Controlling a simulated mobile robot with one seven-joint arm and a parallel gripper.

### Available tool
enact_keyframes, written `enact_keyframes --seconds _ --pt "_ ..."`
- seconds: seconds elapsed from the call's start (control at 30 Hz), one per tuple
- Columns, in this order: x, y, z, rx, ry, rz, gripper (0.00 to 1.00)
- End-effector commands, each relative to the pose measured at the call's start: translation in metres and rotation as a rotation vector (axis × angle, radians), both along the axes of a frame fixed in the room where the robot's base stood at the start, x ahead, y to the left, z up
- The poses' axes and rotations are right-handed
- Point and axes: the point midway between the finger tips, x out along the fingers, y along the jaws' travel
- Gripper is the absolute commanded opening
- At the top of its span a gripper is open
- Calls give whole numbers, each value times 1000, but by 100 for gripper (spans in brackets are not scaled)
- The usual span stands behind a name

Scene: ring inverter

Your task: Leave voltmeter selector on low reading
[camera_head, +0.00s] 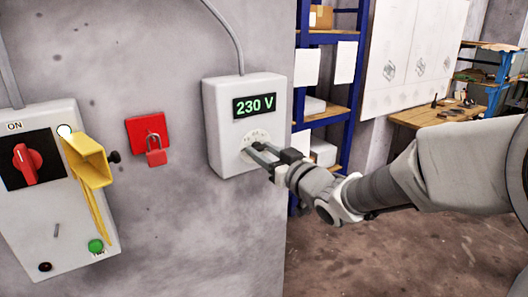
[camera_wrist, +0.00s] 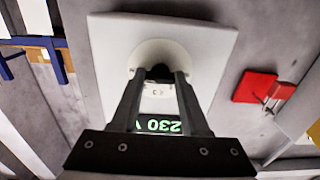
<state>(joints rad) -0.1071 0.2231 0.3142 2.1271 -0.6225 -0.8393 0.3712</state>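The voltmeter (camera_head: 222,122) is a pale grey wall box with a lit green display (camera_head: 255,105) reading 230 V. Below the display is a round white selector dial (camera_head: 247,139) with small markings. In the wrist view the voltmeter (camera_wrist: 110,60) appears upside down, its display (camera_wrist: 158,124) partly behind my fingers. My gripper (camera_head: 262,152) reaches the dial from the right. In the wrist view my gripper (camera_wrist: 160,80) has its two fingertips on either side of a dark selector knob (camera_wrist: 160,72). Whether they press on it is unclear. The knob's pointing direction is hidden.
Left of the voltmeter is a red plate with a padlock (camera_head: 155,151). Further left is a control box (camera_head: 60,235) with a red rotary switch (camera_head: 27,163), and a yellow object (camera_head: 88,160) juts out there. Blue shelving (camera_head: 354,100) stands behind on the right.

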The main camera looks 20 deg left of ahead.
Motion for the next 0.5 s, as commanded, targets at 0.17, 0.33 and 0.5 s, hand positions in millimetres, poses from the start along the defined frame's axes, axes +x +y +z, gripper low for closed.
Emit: enact_keyframes --seconds 0.17,0.33,0.5 --pt "0 0 0 0 0 0 5" --pt "0 0 0 -1 -1 0 0" --pt "0 0 -1 -15 -19 0 0"
